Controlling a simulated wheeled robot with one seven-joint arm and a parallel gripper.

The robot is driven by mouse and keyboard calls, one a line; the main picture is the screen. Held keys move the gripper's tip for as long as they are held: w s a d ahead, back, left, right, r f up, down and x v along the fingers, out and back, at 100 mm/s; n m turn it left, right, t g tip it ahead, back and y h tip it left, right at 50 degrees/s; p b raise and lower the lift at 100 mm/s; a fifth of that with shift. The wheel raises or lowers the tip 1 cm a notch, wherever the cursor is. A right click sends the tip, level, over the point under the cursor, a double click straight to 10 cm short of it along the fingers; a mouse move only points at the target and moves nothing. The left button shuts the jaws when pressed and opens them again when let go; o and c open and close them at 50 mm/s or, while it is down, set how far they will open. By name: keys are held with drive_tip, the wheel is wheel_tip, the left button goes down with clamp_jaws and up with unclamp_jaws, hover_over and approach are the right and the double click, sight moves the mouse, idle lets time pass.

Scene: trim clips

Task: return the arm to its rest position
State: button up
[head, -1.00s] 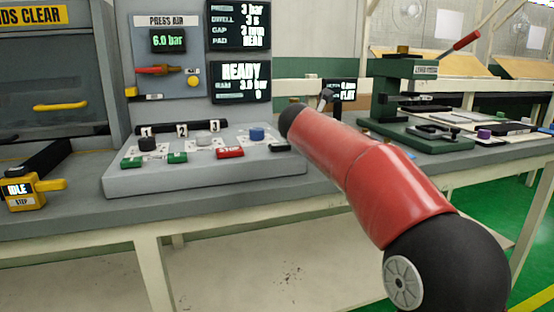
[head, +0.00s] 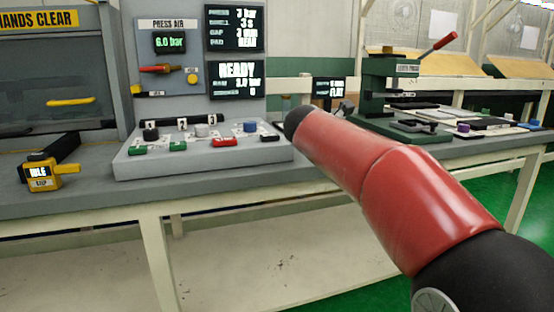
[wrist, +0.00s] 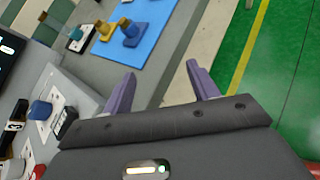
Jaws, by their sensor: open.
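My gripper (wrist: 160,88) shows in the wrist view with its two purple fingers spread apart and nothing between them. It hangs over the bench's front edge, with the floor beyond. In the head view my red arm reaches from the lower right toward the middle of the bench. Its far end lies in front of the bench to the right of the control panel, and the gripper itself is hidden there.
The grey control panel (head: 205,158) with knobs and buttons stands on the bench (head: 90,197). A green lever press (head: 390,85) is at right, a yellow IDLE box (head: 42,177) at left. In the wrist view, a blue mat (wrist: 150,38) holds yellow and blue pieces.

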drive_tip(key=s+f+m+g+y, duration=0.1)
drive_tip(key=s+f+m+y, duration=0.1)
drive_tip(key=s+f+m, duration=0.5)
drive_tip(key=s+d+f+m+g+y, duration=0.1)
drive_tip(key=s+f+m, duration=0.6)
drive_tip(key=s, duration=1.1)
drive_tip(key=s+d+f+m+g+y, duration=0.1)
drive_tip(key=s+f+m+g+y, duration=0.1)
drive_tip(key=s+f+m, duration=0.5)
drive_tip(key=s+m+g, duration=0.1)
drive_tip(key=s+m, duration=0.4)
drive_tip(key=m, duration=0.1)
drive_tip(key=shift+s+d+y, duration=0.2)
drive_tip(key=shift+y, duration=0.1)
